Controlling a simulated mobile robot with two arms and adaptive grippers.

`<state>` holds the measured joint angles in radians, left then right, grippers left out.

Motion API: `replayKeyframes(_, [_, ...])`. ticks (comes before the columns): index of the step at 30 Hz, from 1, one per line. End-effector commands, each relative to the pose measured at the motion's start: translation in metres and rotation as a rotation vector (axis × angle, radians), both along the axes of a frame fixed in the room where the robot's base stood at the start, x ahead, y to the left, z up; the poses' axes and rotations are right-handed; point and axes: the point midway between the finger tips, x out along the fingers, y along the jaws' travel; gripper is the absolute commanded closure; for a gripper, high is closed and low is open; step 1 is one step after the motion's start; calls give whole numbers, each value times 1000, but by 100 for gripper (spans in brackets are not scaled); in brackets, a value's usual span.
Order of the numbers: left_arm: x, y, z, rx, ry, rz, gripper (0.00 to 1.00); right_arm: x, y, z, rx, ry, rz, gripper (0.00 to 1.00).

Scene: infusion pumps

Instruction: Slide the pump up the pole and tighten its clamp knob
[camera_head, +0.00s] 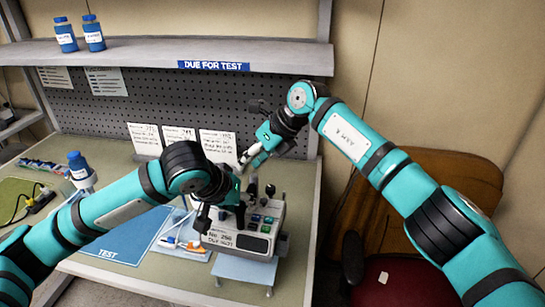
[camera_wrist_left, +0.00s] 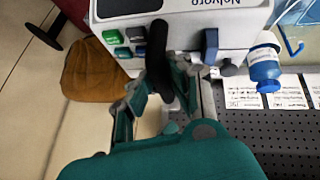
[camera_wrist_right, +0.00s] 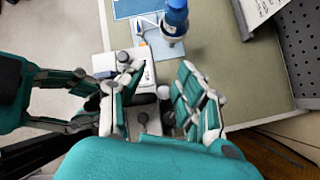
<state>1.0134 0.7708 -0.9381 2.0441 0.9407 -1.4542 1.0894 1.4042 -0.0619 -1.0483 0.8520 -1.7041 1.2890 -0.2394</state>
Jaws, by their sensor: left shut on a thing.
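The pump (camera_head: 265,228) is a pale box with green and blue buttons at the front of the bench. It also shows at the top of the left wrist view (camera_wrist_left: 215,22). My left gripper (camera_head: 232,200) is at the pump's left side. In the left wrist view its fingers (camera_wrist_left: 168,88) are shut on a black handle (camera_wrist_left: 157,42) at the pump. My right gripper (camera_head: 250,162) is behind and above the pump. In the right wrist view its fingers (camera_wrist_right: 160,90) are apart, with dark knob-like parts between and below them. I cannot clearly make out the pole or identify the clamp knob.
A blue TEST mat (camera_head: 122,237) lies left of the pump. A blue-capped bottle (camera_head: 79,168) stands farther left. Cards (camera_head: 180,139) stand behind the pump by the pegboard (camera_head: 165,105). A shelf (camera_head: 140,52) overhangs the bench. A chair (camera_head: 440,180) is at right.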

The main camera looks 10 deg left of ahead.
Motion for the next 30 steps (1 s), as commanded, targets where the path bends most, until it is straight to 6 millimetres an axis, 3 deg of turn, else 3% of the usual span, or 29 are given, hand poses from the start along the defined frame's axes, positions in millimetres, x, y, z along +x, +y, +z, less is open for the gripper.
replayKeyframes(3, [1,0,3,-3,-8,0,100,0,-27,5,-214,-17,-23,65])
replayKeyframes(9, [1,0,3,-3,-8,-1,100,1,-52,9,-376,-23,-67,65])
replayKeyframes(14, [1,-1,3,-3,-7,-1,100,0,-54,2,-388,-21,-70,65])
replayKeyframes(30, [1,-1,3,-3,-7,-1,100,0,-54,-50,-383,-21,-69,65])
